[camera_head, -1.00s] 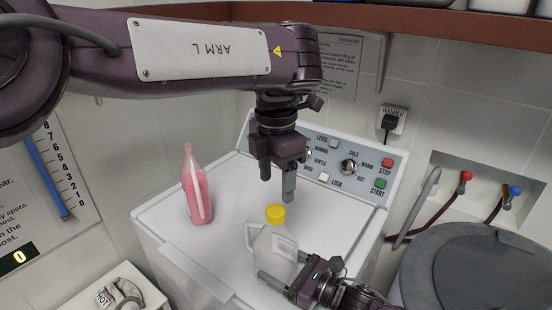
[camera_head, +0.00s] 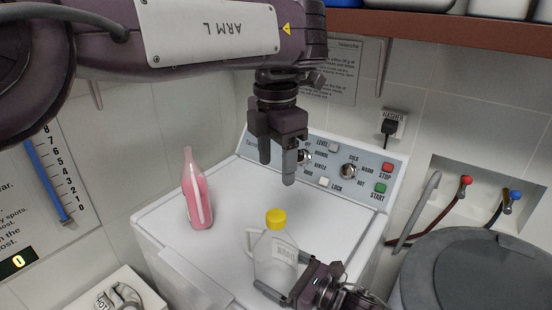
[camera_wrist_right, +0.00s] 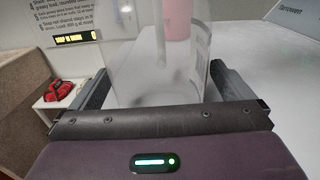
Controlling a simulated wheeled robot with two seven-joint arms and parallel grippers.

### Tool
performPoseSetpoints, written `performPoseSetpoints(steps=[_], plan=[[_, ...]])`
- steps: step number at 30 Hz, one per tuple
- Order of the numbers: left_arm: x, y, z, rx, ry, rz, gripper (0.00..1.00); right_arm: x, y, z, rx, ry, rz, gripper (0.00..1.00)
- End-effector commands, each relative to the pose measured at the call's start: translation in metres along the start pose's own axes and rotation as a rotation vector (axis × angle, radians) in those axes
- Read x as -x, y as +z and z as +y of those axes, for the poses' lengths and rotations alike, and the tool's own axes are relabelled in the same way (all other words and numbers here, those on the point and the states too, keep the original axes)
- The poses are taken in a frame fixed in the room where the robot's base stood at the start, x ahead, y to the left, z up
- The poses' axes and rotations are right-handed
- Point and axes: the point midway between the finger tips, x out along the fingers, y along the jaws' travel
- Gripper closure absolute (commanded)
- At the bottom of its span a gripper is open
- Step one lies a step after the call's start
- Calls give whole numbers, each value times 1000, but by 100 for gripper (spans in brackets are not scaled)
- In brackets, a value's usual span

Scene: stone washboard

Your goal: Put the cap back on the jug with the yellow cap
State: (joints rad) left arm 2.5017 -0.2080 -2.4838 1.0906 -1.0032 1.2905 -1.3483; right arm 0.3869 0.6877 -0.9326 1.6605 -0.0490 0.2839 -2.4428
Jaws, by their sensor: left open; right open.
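A clear jug (camera_head: 275,258) with a side handle stands upright on the white washer top. The yellow cap (camera_head: 275,219) sits on the jug's mouth; I cannot tell whether it is screwed tight. My left gripper (camera_head: 277,172) is open and empty, pointing down above and behind the cap, clear of it. My right gripper (camera_head: 275,296) is low at the jug's front. In the right wrist view its fingers (camera_wrist_right: 154,90) are open on either side of the jug (camera_wrist_right: 150,75), with the jug's body between them.
A pink bottle (camera_head: 198,192) stands left of the jug on the washer top (camera_head: 165,232). The control panel (camera_head: 345,165) with knobs and buttons rises behind. A grey round lid (camera_head: 470,265) is at the right. A brown shelf (camera_head: 440,25) runs overhead.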

Motion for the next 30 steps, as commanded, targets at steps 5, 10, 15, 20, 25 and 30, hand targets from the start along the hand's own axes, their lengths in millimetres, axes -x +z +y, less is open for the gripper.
performPoseSetpoints(steps=[5,10,15,20,25,30], plan=[[-3,0,0,0,0,0,39,7,-2,0,1,-1,1,0],[-13,0,0,0,0,0,39,33,-4,0,1,0,4,0],[-21,0,0,0,0,0,39,60,-4,0,1,-1,4,0],[-24,0,0,0,0,0,39,75,-2,0,0,0,1,0],[-25,0,0,0,0,0,39,78,0,0,-1,0,0,0],[-24,0,0,0,0,0,39,78,0,0,-1,0,0,0]])
